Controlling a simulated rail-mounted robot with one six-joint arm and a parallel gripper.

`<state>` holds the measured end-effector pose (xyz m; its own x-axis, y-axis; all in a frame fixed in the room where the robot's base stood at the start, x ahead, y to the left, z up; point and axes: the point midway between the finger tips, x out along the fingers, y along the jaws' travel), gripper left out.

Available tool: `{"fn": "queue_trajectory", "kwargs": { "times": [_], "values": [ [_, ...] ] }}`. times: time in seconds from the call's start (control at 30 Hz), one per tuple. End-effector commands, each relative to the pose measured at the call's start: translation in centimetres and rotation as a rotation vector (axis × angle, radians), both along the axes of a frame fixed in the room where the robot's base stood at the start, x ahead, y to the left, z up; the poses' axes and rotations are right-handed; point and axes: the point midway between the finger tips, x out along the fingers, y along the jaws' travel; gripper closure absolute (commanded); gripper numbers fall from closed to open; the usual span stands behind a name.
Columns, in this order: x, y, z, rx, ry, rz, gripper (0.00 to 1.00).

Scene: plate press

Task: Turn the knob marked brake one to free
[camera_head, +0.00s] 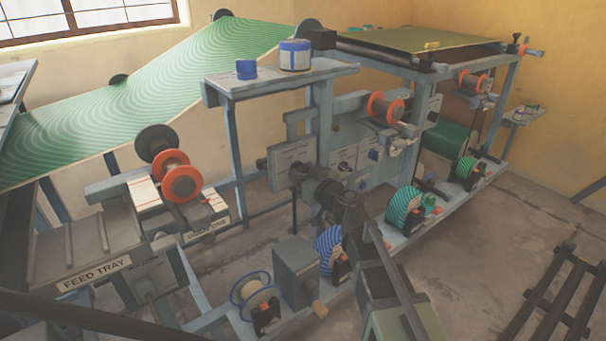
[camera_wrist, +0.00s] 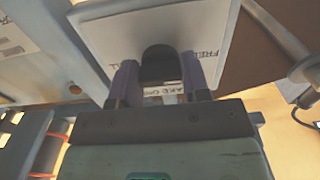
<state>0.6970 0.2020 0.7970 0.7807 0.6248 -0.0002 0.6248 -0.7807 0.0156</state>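The pale panel (camera_wrist: 215,25) bears the printed word FREE at its right; other lettering there is partly cut off. A dark rounded knob (camera_wrist: 159,60) stands on it. A label reading "...AKE ONE" (camera_wrist: 178,91) shows below, between my fingers. My gripper (camera_wrist: 160,68) has one finger on each side of the knob, with no gap visible between fingers and knob. In the head view my gripper (camera_head: 298,173) is at the right edge of the grey panel (camera_head: 289,158), and the knob is hidden there. Which way the knob points is not clear.
More panels with knobs (camera_head: 369,155) stand just right of my gripper. A shelf (camera_head: 275,78) with blue containers is above. Below, a bench rail (camera_head: 297,318) carries spools and a grey box (camera_head: 297,268). A metal rod (camera_wrist: 275,38) runs at the wrist view's right.

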Motion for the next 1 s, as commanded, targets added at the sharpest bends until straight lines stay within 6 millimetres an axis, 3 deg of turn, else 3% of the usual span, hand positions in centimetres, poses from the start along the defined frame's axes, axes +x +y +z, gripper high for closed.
{"fn": "queue_trajectory", "kwargs": {
  "times": [0.03, 0.17, 0.47, 0.57, 0.8, 1.0],
  "values": [
    [0.0, 0.0, 0.0, -0.002, -0.001, 0.0, 0.51],
    [0.0, 0.0, 0.0, -0.001, -0.001, 0.0, 0.32],
    [-0.3, -0.2, 0.0, 0.0, 0.0, -0.001, 0.32],
    [-1.5, -1.0, 0.0, 0.0, 0.0, 0.0, 0.32],
    [-6.3, -4.8, 0.0, 0.0, 0.0, -0.002, 0.32],
    [-8.4, -6.6, 0.0, 0.0, 0.0, -0.001, 0.32]
  ]
}}
